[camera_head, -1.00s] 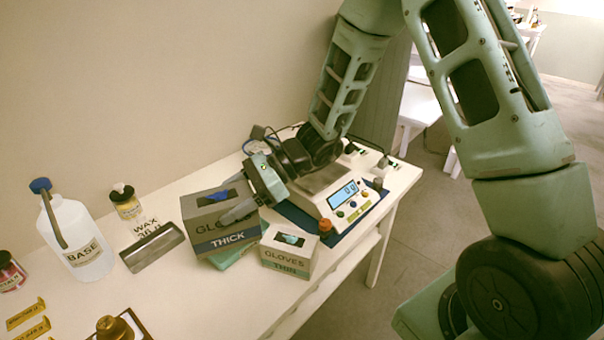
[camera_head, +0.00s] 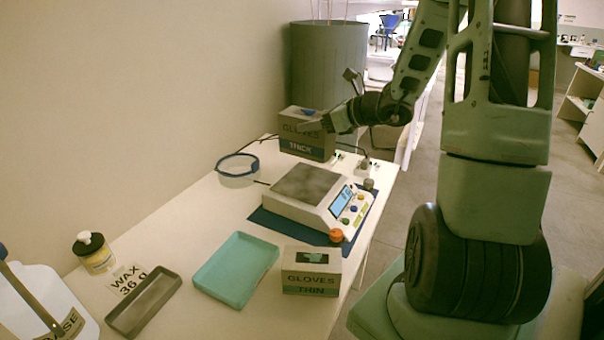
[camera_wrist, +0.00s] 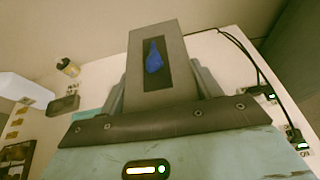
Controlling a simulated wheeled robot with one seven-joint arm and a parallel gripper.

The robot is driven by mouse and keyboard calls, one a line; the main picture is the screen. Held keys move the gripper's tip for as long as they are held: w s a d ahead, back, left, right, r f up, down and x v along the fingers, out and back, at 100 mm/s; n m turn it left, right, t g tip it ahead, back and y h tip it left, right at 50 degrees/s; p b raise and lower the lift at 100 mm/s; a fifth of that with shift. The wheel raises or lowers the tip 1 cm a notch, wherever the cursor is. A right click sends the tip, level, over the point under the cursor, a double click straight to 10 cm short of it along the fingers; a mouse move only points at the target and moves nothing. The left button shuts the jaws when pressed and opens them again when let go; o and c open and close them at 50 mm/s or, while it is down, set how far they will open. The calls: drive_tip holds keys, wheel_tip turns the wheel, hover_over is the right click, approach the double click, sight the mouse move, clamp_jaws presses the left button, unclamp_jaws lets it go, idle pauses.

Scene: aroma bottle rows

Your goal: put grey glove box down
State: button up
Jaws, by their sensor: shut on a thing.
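The grey glove box (camera_head: 304,146), marked "GLOVES THICK", is at the far end of the table, behind the scale, upright. My gripper (camera_head: 322,126) is shut on its upper part. In the wrist view the grey box (camera_wrist: 140,90) shows between my fingers, with a blue glove in its slot. Whether the box's base touches the table cannot be told for certain. A teal tray (camera_head: 237,270) lies empty on the table. A smaller "GLOVES THIN" box (camera_head: 311,270) stands to its right.
A scale (camera_head: 312,196) on a blue mat stands in the middle. A dark tray (camera_head: 143,302), wax bottle (camera_head: 95,253) and base jug (camera_head: 45,305) are at the left. A grey bin (camera_head: 328,65) stands behind the table.

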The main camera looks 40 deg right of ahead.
sight(315, 153)
wheel_tip(315, 153, down, 9)
drive_tip(key=shift+f+b, duration=0.1)
drive_tip(key=shift+b, duration=0.2)
drive_tip(key=shift+f, duration=0.15)
drive_tip(key=o, duration=1.2)
drive_tip(key=shift+o, duration=0.2)
